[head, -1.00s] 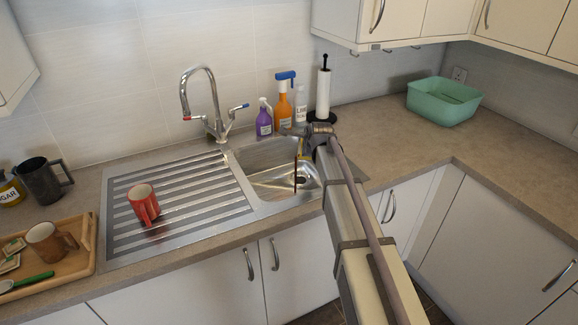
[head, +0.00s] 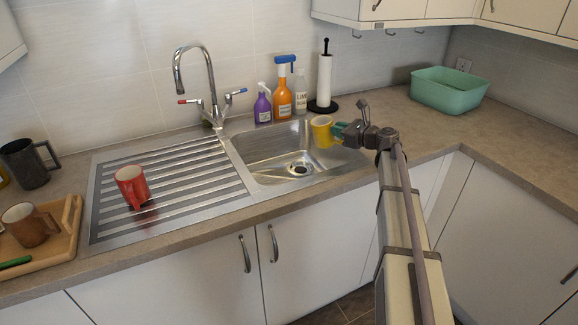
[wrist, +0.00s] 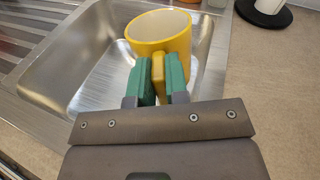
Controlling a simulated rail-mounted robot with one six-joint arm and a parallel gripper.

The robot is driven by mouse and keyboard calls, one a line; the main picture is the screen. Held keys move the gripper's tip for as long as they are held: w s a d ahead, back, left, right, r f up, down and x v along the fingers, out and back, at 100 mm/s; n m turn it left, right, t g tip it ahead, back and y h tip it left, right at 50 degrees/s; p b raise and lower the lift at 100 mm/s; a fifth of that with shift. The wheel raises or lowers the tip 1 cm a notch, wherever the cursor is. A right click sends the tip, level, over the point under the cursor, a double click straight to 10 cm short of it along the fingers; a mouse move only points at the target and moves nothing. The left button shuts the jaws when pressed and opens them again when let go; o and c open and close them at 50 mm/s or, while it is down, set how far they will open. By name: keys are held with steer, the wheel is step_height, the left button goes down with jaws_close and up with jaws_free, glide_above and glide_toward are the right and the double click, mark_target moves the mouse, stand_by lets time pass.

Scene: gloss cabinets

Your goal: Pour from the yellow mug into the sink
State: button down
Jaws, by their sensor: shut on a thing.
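The yellow mug (head: 322,131) is in the air over the right part of the sink (head: 262,160), roughly upright. My gripper (head: 340,130) is on its right side. In the wrist view, the green fingertips (wrist: 160,80) are shut on the handle of the yellow mug (wrist: 175,42). The mug's mouth faces up there and shows a pale inside; I cannot tell whether any liquid is left. The sink basin (wrist: 90,75) lies below and behind the mug, with a drain in its floor.
A red mug (head: 131,187) stands on the drainer. The tap (head: 212,85) rises behind the sink. A purple bottle (head: 262,105), an orange bottle (head: 283,103) and a paper towel roll (head: 324,82) stand behind it. A green tub (head: 448,92) is on the right counter.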

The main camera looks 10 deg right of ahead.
steer(key=shift+s+d+f+m+t+y+b, duration=0.1)
steer(key=shift+d+f+m+t+y+b, duration=0.25)
steer(key=shift+d+b, duration=0.2)
steer(key=shift+s+d+f+m+t+y+b, duration=0.1)
steer(key=shift+d+f+m+t+y+b, duration=0.25)
steer(key=shift+d, duration=0.3)
steer(key=shift+r, duration=0.1)
step_height(320, 180, up, 3)
steer(key=p, duration=0.2)
steer(key=shift+p, duration=0.4)
